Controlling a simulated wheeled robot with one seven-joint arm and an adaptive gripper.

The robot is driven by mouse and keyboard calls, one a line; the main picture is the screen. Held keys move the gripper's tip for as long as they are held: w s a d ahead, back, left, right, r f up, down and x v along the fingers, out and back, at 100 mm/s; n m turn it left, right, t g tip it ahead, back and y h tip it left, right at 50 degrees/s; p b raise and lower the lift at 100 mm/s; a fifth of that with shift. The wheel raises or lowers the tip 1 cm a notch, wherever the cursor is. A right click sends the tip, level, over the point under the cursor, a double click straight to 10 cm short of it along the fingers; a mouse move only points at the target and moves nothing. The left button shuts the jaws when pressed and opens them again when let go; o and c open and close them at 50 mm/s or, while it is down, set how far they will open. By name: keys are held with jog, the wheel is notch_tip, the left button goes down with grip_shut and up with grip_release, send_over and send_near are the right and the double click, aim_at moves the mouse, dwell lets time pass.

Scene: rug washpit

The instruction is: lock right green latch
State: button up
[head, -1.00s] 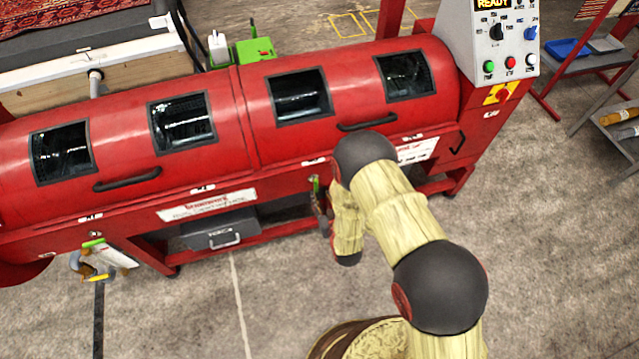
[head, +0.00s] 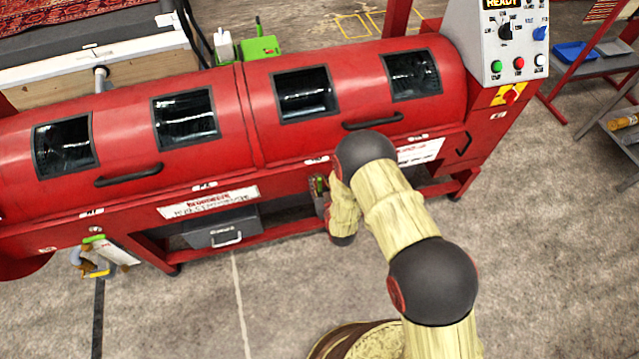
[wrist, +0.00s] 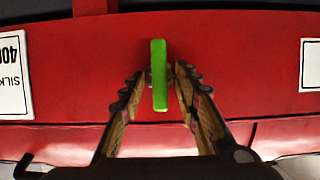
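The right green latch (wrist: 159,75) stands upright against the red front of the machine in the wrist view. My gripper (wrist: 158,83) is open, with one finger on each side of the latch. Gaps show between the latch and both fingers, so it is not gripped. In the head view my arm hides part of the gripper. Another green piece (head: 94,239) is at the left end of the machine's front.
The red machine (head: 255,110) has dark windows and black handles. Its grey control panel (head: 511,45) is at the right. A grey drawer box (head: 222,232) sits below. White labels (wrist: 13,75) flank the latch. The concrete floor in front is mostly clear.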

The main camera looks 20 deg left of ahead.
jog(key=shift+c, duration=0.9)
grip_shut()
jog(key=m+y+b, duration=0.1)
jog(key=m+b, duration=0.1)
jog(key=shift+w+d+f+m+g+y, duration=0.2)
jog(key=shift+d+m+g+y, duration=0.1)
jog(key=shift+m+g+y, duration=0.1)
jog(key=shift+w+d+f+m+y+b, duration=0.15)
jog(key=shift+m+y+b, duration=0.9)
jog(key=shift+m, duration=0.7)
jog(key=shift+s+d+f+m+y+b, duration=0.15)
jog(key=shift+m+y+b, duration=0.75)
jog(key=shift+m+b, duration=0.6)
jog(key=shift+w+f+m+y+b, duration=0.15)
jog(key=shift+m+y+b, duration=0.8)
jog(key=shift+m, duration=1)
